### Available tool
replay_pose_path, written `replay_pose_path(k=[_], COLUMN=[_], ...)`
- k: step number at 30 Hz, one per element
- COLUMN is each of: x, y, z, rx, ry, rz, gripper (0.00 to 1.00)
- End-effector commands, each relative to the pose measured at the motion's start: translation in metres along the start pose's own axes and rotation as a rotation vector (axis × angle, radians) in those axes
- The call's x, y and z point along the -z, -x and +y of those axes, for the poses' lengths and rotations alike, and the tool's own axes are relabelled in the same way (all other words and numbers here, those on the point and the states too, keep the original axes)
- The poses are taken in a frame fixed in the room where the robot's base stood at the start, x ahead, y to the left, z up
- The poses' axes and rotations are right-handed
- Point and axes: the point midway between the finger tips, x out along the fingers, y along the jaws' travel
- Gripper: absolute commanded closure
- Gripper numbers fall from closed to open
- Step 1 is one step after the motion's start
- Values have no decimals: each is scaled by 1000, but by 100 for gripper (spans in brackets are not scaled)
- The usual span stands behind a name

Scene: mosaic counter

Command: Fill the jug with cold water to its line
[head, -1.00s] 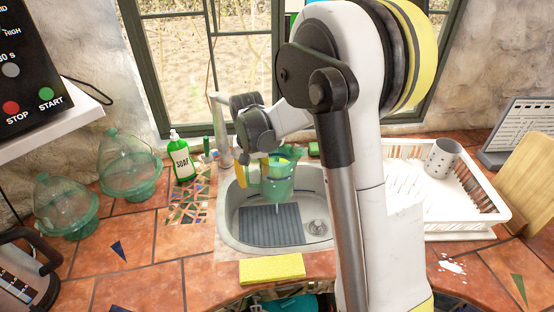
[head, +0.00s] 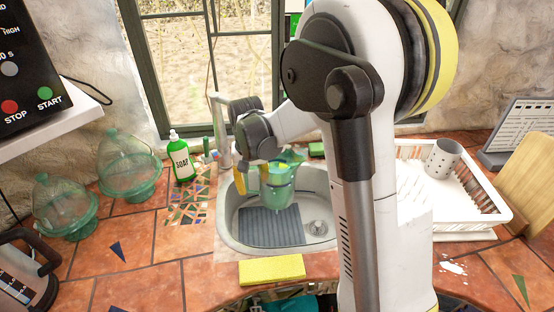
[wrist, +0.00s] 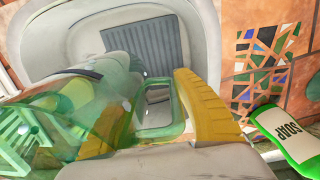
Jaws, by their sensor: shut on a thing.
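A translucent green jug (head: 279,190) hangs over the sink, apart from the basin floor, and looks tilted in the head view. My gripper (head: 254,172) is shut on the jug at its left side. In the wrist view the jug's green body (wrist: 70,115) fills the left, and a yellow finger (wrist: 205,110) lies beside its handle (wrist: 160,105). The fill line and any water level cannot be made out. The grey sink basin (head: 240,232) has a ribbed dark mat (head: 270,228) on its floor. The faucet (head: 219,125) stands behind the sink, partly hidden by my wrist.
A green soap bottle (head: 181,158) and glass domes (head: 128,160) stand left of the sink. A yellow sponge (head: 272,269) lies at the front edge. A white dish rack (head: 470,220) holding a grey cup (head: 442,158) is at right.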

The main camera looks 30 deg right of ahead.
Motion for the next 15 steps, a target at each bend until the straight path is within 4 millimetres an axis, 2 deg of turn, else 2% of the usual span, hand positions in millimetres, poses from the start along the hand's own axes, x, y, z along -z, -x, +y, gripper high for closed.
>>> replay_pose_path(k=[8,15], x=[3,34], y=[0,0], z=[0,4], rx=[-1,-1], ry=[0,-2], rz=[0,0], gripper=[100,100])
